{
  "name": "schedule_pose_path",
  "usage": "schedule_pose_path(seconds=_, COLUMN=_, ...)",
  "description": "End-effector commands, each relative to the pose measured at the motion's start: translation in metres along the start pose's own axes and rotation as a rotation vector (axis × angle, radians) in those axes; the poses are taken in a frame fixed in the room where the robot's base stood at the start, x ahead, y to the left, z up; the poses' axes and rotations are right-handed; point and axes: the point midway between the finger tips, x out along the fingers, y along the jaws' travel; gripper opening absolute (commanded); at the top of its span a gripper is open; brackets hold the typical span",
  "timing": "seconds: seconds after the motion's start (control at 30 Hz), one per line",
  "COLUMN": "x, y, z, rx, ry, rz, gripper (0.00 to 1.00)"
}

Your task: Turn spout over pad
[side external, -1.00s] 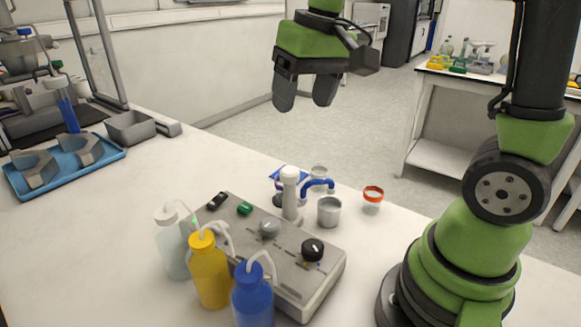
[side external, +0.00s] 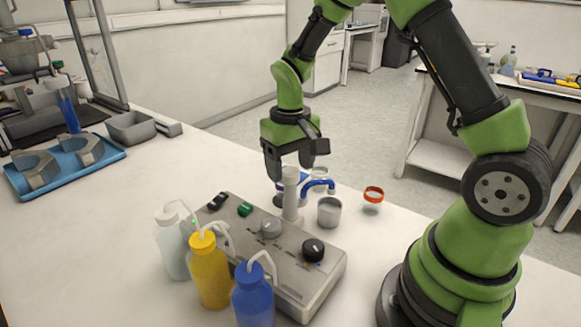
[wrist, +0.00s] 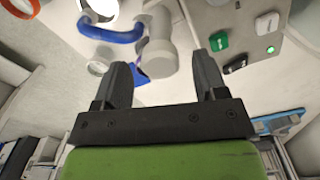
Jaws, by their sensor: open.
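The blue curved spout (side external: 318,184) comes off the white post (side external: 290,195) on the grey control unit. It points right, with its end above or near a grey metal cup (side external: 329,212). In the wrist view the spout (wrist: 110,34) extends left from the post (wrist: 158,50).
A clear cup (side external: 319,172) and an orange-rimmed cup (side external: 373,196) stand near the spout. White, yellow (side external: 209,272) and blue (side external: 253,296) bottles stand in front of the control unit (side external: 260,255). A blue tray (side external: 112,154) lies far left, with clear bench between.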

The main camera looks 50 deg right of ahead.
Motion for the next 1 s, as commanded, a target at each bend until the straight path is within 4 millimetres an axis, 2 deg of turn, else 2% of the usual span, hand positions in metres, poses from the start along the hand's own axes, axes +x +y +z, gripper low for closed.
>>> schedule_pose_path(seconds=0.13, x=0.0090, y=0.0001, z=0.0005, rx=-0.001, ry=-0.001, rz=0.001, gripper=0.66)
schedule_pose_path(seconds=0.37, x=0.0098, y=0.0000, z=0.0003, rx=-0.001, ry=0.000, rz=0.000, gripper=0.66)
schedule_pose_path(seconds=0.4, x=0.0097, y=0.0000, z=0.0003, rx=-0.001, ry=0.001, rz=0.000, gripper=0.63)
schedule_pose_path(seconds=0.6, x=0.0095, y=0.0001, z=0.0002, rx=-0.001, ry=0.001, rz=0.000, gripper=0.17)
schedule_pose_path(seconds=0.67, x=0.0094, y=0.0001, z=0.0002, rx=-0.001, ry=0.001, rz=0.000, gripper=0.04)
schedule_pose_path(seconds=0.7, x=0.0094, y=0.0001, z=0.0002, rx=-0.001, ry=0.001, rz=0.000, gripper=0.00)
schedule_pose_path(seconds=1.0, x=0.0092, y=0.0002, z=0.0001, rx=-0.042, ry=0.001, rz=0.000, gripper=0.00)
